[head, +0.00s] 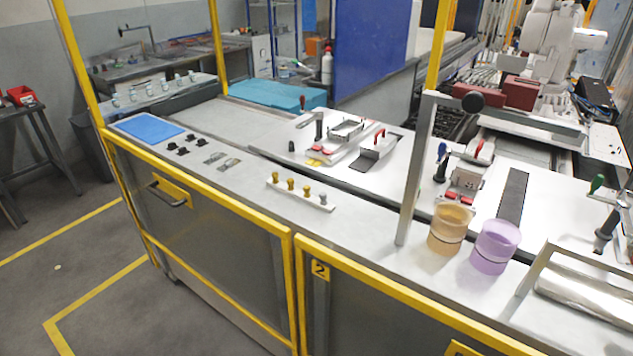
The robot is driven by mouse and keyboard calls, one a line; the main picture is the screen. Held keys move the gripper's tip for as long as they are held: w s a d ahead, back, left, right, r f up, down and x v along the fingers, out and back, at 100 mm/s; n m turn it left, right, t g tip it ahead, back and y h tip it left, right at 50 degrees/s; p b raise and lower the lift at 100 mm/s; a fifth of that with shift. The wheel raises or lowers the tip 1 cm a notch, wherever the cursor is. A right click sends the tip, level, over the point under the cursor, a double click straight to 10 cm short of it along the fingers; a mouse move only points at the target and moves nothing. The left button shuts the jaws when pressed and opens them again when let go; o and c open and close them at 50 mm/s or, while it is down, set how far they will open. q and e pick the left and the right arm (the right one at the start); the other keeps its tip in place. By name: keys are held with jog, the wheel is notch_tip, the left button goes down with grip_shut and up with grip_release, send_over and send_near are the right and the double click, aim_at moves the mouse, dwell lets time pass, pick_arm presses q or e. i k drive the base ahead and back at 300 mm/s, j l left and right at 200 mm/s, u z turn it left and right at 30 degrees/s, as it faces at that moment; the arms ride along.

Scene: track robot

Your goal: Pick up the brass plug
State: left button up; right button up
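Three small gold-coloured plugs stand upright in a row on a white strip rack (314,204) on the bench top: a left brass plug (275,178), a middle brass plug (291,184) and a right brass plug (306,192). A grey-silver plug (323,199) stands at the right end of the same rack. Neither of my grippers shows in the head view.
A yellow-framed fence (200,199) runs along the bench's front, and a grey post (415,175) rises right of the rack. An orange cup (446,240) and a purple cup (492,258) stand beyond it. Black parts (184,150) lie left; the bench around the rack is clear.

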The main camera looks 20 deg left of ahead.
aim_at(307, 189)
jog(key=i+j, duration=0.15)
jog(key=j, duration=0.25)
jog(key=i+j, duration=0.15)
jog(key=j, duration=0.25)
jog(key=i+j, duration=0.15)
jog(key=j, duration=0.3)
jog(key=l+z, duration=0.05)
